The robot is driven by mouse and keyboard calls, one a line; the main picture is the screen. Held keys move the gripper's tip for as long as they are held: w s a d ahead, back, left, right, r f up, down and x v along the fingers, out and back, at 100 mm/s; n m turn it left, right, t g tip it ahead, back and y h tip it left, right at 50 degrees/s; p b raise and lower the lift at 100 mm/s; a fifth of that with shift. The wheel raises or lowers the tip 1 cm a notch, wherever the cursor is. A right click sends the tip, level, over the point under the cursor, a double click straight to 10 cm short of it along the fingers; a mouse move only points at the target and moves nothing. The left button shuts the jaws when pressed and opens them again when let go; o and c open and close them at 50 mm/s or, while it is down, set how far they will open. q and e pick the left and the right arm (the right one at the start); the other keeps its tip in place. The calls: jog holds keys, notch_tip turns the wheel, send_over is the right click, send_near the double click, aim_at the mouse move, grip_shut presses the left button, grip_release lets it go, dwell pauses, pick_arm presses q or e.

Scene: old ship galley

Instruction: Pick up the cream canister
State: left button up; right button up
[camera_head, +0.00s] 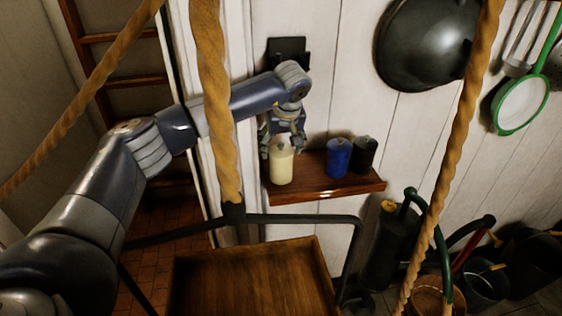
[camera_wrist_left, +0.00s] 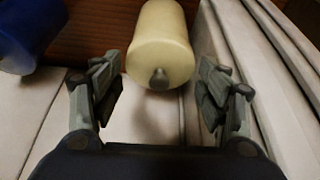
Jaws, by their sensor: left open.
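The cream canister (camera_head: 281,168) stands upright near the left end of a small wooden wall shelf (camera_head: 320,191). In the left wrist view the canister (camera_wrist_left: 160,45) lies ahead, between the lines of the two fingers, with its knob toward the camera. My left gripper (camera_head: 279,141) is open just above the canister, its fingers reaching down around the top. In the left wrist view the open left gripper (camera_wrist_left: 160,88) has a finger on each side of the knob end, with gaps visible. My right gripper is not in view.
A blue canister (camera_head: 338,157) and a black canister (camera_head: 364,154) stand to the right on the same shelf. Thick ropes (camera_head: 213,110) hang in front of my arm. A wooden tray (camera_head: 250,279) with a dark rail lies below. Buckets stand at lower right.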

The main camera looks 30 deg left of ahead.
pick_arm(q)
jog(key=p+x, duration=0.2)
jog(key=x, duration=0.1)
jog(key=shift+f, duration=0.15)
jog(key=shift+w+a+f, duration=0.1)
jog(key=shift+w+f, duration=0.1)
jog(key=shift+f, duration=0.35)
jog(key=shift+r, duration=0.15)
jog(key=c, duration=1.2)
